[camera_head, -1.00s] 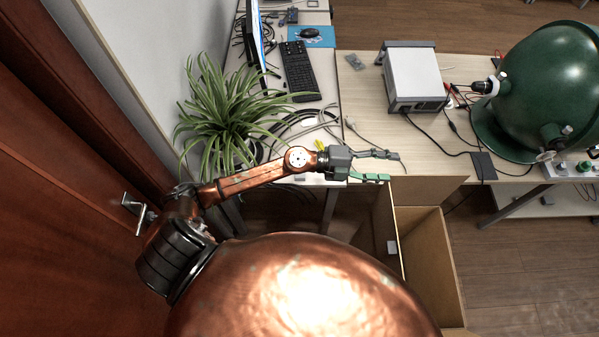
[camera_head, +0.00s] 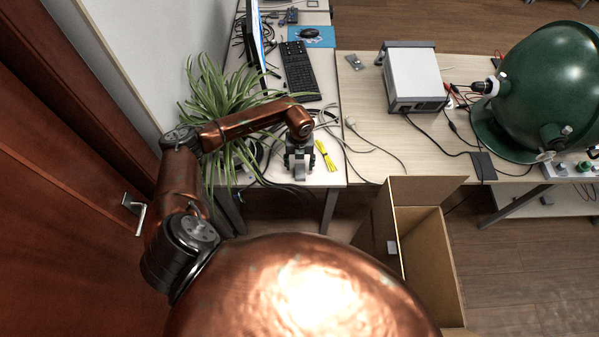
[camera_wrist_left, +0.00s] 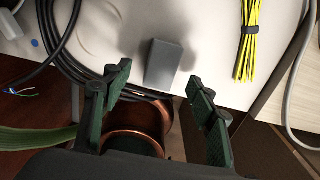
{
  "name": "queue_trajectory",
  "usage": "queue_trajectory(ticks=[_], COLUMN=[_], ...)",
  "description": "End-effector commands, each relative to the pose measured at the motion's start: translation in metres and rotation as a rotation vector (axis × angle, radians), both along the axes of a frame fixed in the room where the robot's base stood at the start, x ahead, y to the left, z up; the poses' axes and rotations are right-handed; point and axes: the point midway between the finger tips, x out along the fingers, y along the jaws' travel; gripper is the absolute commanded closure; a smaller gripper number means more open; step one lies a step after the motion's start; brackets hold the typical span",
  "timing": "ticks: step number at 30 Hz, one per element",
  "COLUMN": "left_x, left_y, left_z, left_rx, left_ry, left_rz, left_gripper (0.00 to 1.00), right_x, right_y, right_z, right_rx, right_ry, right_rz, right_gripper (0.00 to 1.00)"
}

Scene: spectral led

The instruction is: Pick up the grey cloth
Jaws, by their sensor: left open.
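In the left wrist view, a small plain grey piece (camera_wrist_left: 163,65) with straight edges lies near the edge of the white table; it is the only thing there that fits the grey cloth, though its shape looks block-like. My left gripper (camera_wrist_left: 158,84) is open, with one green-padded finger to each side of the near end of this piece. I cannot tell whether they touch. In the head view my left gripper (camera_head: 299,168) points down over the table's near edge, and the grey piece cannot be told apart from it there. My right gripper is not in view.
A yellow cable bundle (camera_head: 325,156) lies just right of the gripper. Black cable coils (camera_wrist_left: 62,45) lie to the left in the wrist view. A plant (camera_head: 215,110) stands beside the arm. An open cardboard box (camera_head: 428,250) stands below the table edge.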

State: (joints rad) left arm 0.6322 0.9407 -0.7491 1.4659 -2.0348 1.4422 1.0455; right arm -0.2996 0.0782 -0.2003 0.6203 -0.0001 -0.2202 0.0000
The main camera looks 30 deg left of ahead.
Motion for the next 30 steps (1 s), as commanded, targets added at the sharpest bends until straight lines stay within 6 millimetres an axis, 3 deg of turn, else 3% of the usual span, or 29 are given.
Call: queue_trajectory(ticks=[7, 16, 30], left_x=[0.001, 0.001, 0.001], left_y=[-0.002, -0.002, -0.002], left_z=[-0.034, -0.039, -0.039], left_rx=[-0.002, -0.002, -0.002], left_ry=[0.003, 0.001, 0.001], left_rz=[0.0, -0.002, -0.002], left_gripper=[0.47, 0.47, 0.79], right_x=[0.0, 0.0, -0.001], right_y=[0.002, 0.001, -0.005], right_z=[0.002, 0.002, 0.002], right_rx=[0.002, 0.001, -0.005], right_ry=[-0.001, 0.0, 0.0], right_rz=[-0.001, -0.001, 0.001], right_gripper=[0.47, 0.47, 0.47])
